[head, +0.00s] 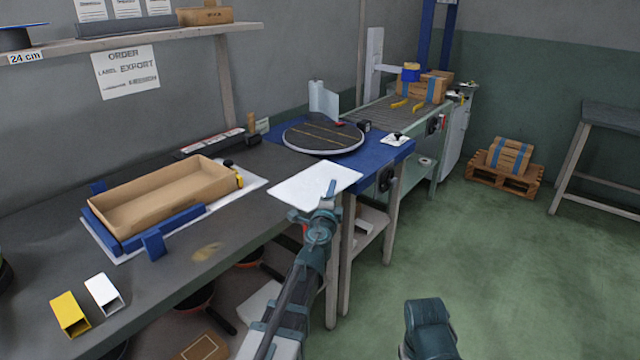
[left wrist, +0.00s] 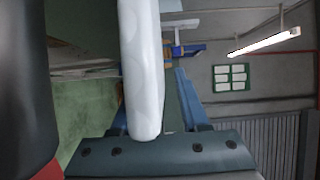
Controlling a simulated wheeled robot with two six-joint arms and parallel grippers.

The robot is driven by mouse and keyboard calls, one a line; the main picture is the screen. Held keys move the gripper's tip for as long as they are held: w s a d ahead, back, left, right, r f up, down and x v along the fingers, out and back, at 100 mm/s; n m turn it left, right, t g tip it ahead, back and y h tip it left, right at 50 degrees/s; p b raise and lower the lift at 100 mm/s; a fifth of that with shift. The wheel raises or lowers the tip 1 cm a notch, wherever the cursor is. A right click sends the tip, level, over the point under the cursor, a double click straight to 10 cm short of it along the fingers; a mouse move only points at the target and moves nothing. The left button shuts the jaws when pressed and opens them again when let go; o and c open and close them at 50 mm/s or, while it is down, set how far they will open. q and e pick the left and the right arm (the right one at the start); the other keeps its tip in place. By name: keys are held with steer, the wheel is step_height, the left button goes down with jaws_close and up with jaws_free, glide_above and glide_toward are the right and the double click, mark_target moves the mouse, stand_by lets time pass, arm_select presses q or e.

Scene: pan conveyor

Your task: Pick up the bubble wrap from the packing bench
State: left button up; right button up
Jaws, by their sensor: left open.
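A thin white sheet (head: 312,186), which looks like the bubble wrap, lies flat at the right end of the dark packing bench (head: 225,228), its front corner near the bench edge. My left gripper (head: 331,190) is at the sheet's front right edge. In the left wrist view a white rounded strip (left wrist: 142,70), likely the sheet's edge seen close, stands between the spread blue fingers of my left gripper (left wrist: 155,105). The jaws are open. Whether they touch the sheet cannot be told.
An open cardboard box (head: 165,200) sits in a blue holder on the bench. A yellow block (head: 70,313) and a white one (head: 104,293) lie front left. A round turntable (head: 323,138) stands on the blue table behind.

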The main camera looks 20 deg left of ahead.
arm_select(q)
jaws_close()
steer(key=shift+r, duration=0.2)
stand_by(0.5)
